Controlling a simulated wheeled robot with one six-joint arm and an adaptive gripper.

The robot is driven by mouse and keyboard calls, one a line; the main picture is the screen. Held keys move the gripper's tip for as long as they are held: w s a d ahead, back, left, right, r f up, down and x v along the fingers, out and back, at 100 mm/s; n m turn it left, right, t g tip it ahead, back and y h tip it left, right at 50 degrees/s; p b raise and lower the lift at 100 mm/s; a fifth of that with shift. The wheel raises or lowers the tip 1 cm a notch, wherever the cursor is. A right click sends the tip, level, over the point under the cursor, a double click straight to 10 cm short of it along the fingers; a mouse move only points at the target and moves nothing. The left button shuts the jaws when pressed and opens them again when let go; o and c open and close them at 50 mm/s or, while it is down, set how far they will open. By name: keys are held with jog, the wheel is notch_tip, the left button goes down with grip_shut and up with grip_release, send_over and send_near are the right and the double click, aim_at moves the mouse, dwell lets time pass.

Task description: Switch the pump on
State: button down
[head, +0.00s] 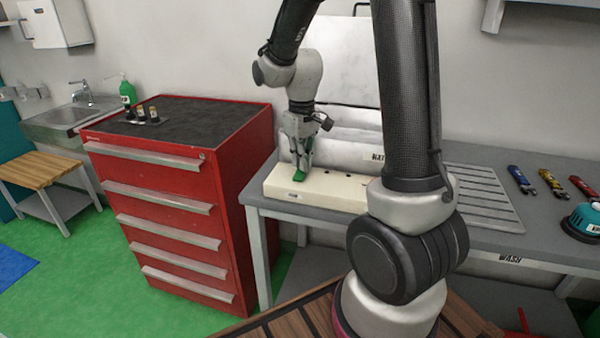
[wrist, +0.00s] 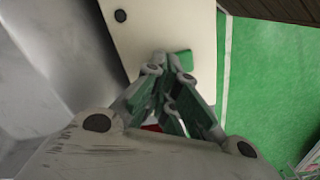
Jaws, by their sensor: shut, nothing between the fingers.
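A long cream box (head: 335,190) lies on the grey bench, with several dark round spots on its top and a small label on its front. A small green part (head: 302,186), perhaps the pump switch, is on its top near the left end. My gripper (head: 303,166) points down at this part, shut and empty. In the wrist view the closed fingertips (wrist: 172,68) are over the cream box (wrist: 180,25), close to a green piece (wrist: 184,58); I cannot tell whether they touch. A bit of red (wrist: 152,128) shows behind the fingers. The pump itself is not clearly identifiable.
A red drawer cabinet (head: 185,190) stands left of the bench, with small bottles (head: 147,114) on top. A ribbed grey tray (head: 480,200) lies right of the box. Coloured tools (head: 550,182) and a teal round device (head: 585,220) are farther right. A grey metal housing stands behind the box.

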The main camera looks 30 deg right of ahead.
jog(key=shift+f, duration=0.45)
jog(key=shift+r, duration=3.55)
jog(key=shift+s+f+m, duration=0.15)
jog(key=shift+s+m, duration=0.15)
jog(key=s+r+m+t, duration=0.1)
jog(key=s+r, duration=0.3)
jog(key=s, duration=0.5)
jog(key=s+d+r+m+t, duration=0.1)
jog(key=s+r+t, duration=0.2)
jog(key=s, duration=0.7)
notch_tip(320, 180, up, 2)
jog(key=shift+d+r, duration=0.1)
jog(key=shift+d, duration=0.2)
